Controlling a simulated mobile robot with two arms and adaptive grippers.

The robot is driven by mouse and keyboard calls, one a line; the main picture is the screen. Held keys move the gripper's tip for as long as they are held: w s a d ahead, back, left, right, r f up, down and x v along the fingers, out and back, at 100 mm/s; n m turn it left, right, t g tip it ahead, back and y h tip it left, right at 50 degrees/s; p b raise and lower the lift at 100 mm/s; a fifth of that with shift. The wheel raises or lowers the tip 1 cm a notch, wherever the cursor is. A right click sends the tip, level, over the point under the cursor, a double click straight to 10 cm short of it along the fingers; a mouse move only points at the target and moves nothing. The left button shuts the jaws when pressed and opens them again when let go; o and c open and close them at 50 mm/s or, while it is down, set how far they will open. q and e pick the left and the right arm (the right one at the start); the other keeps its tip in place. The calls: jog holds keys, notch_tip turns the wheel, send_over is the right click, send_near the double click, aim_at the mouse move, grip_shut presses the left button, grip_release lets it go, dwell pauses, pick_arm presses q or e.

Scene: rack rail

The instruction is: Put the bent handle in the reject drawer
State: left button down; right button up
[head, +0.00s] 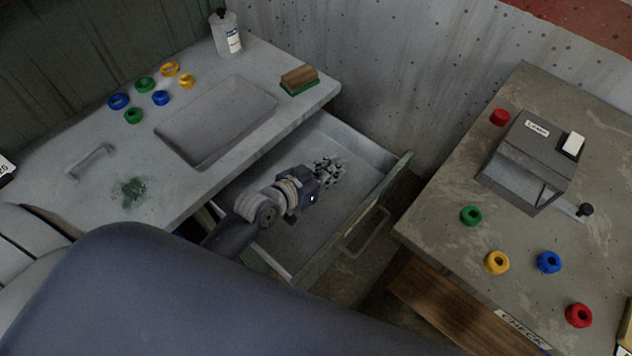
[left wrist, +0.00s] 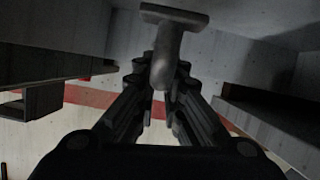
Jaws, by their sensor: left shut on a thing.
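My left gripper (head: 328,170) reaches into the open drawer (head: 300,262) under the left counter. In the left wrist view its fingers (left wrist: 165,82) are shut on a grey handle (left wrist: 176,18) with a flat foot and a curved rod. In the head view the held handle is hard to make out. I cannot tell whether it touches the drawer floor. Another grey bar handle (head: 90,162) lies on the left counter. The drawer has a grey pull (head: 368,230) on its front. My right gripper is not in view.
The right bench (head: 440,225) holds a dark box-like device (head: 530,160) and more rings. The drawer floor around the gripper looks clear.

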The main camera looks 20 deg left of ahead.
pick_arm(q)
notch_tip(320, 180, down, 3)
jog(key=shift+r, duration=0.2)
notch_tip(320, 180, down, 3)
jog(key=shift+f+b, duration=0.1)
jog(key=shift+b, duration=0.35)
jog(key=shift+f, duration=0.4)
jog(key=c, duration=1.7)
grip_release()
jog(key=shift+f, duration=0.1)
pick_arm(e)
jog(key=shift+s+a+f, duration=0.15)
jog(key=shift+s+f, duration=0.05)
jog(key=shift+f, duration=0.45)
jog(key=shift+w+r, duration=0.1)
pick_arm(q)
jog(key=v, duration=0.7)
jog(key=shift+s+r, duration=0.15)
jog(key=shift+r, duration=0.1)
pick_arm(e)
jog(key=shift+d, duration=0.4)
